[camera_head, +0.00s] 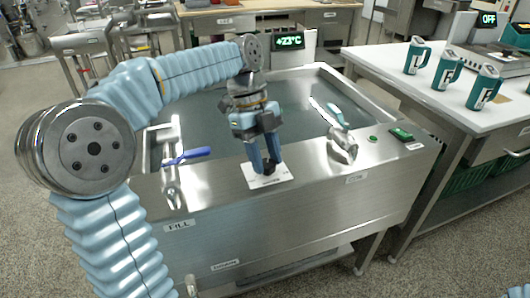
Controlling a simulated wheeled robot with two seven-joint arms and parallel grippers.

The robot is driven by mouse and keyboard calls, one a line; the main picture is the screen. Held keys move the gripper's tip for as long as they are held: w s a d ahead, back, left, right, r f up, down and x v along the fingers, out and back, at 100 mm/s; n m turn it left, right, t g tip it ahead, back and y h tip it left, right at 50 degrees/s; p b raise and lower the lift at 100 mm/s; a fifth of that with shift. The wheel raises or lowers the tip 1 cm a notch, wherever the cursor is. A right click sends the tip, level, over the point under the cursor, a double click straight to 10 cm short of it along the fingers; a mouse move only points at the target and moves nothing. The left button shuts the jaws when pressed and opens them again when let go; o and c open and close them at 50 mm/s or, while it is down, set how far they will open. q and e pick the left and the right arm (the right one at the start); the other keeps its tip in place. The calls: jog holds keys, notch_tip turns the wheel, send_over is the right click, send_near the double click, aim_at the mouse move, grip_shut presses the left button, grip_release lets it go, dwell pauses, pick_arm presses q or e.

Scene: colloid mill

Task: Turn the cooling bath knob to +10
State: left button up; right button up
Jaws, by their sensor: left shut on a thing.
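The cooling bath (320,195) is a steel tank with a broad front ledge, in the middle of the head view. A black display (290,41) behind it reads about +23°C in green. My left gripper (264,166) points down at the ledge, its fingers shut on the dark knob, which they mostly hide. The knob sits on a white label plate (280,175), whose markings are too small to read. My right gripper is not in view.
Valves with a blue handle (187,157) and a teal handle (337,115) stand on the ledge either side of my gripper. A green switch (401,134) is at the right. Three teal mugs (449,66) stand on a white table (390,60). An OFF display (488,19) is behind.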

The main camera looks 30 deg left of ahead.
pick_arm(q)
jog(key=shift+m, duration=0.5)
jog(key=o, duration=1.1)
jog(key=shift+c, duration=0.2)
jog(key=p+v, duration=0.2)
jog(key=v, duration=1)
jog(key=shift+w+p, duration=0.2)
jog(key=shift+p, duration=0.1)
jog(key=shift+d, duration=0.1)
